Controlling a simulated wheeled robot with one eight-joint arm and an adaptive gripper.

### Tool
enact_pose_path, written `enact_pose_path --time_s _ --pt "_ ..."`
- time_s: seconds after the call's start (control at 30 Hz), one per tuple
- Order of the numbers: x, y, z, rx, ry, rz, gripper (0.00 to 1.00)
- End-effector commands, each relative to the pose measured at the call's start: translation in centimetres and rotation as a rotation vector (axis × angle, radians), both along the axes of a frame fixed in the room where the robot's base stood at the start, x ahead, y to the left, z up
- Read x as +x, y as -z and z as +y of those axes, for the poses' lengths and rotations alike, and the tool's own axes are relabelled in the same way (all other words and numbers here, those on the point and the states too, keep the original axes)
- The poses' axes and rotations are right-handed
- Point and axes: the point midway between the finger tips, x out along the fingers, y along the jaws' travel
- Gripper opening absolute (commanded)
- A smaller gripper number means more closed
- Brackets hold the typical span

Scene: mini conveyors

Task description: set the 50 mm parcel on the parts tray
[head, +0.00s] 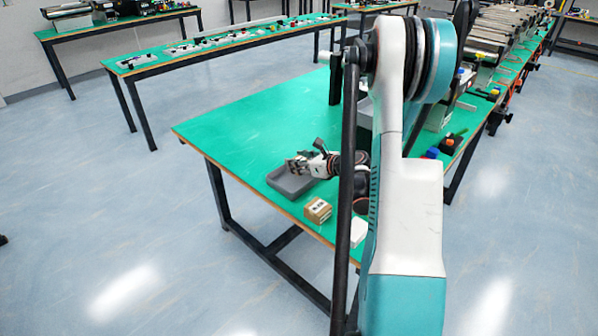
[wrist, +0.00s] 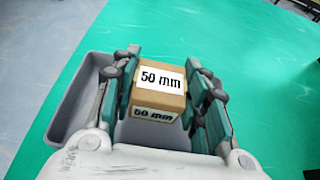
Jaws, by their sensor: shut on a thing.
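The 50 mm parcel (wrist: 157,88), a brown cube with white "50 mm" labels, is between the fingers of my gripper (wrist: 160,95) in the wrist view. My gripper is shut on it. The grey parts tray (wrist: 72,104) lies around and below the parcel in that view. In the head view, my gripper (head: 298,164) is at the grey tray (head: 288,186) near the table's front edge. The held parcel cannot be made out there. I cannot tell whether its underside touches the tray floor.
Another brown labelled box (head: 318,210) and a white block (head: 358,231) stand on the green table (head: 235,128), close to its front edge. Small coloured things (head: 433,152) lie to the right, beyond my arm. The table's left part is clear.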

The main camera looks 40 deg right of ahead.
Motion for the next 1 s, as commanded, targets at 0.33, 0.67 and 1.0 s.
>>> enact_pose_path --time_s 0.33,0.67,1.0 --pt "0.0 3.0 0.0 0.0 0.0 0.0 0.16" --pt "0.0 3.2 0.0 0.0 0.0 0.0 0.61" --pt "0.0 3.1 0.0 0.0 0.0 0.0 0.61"
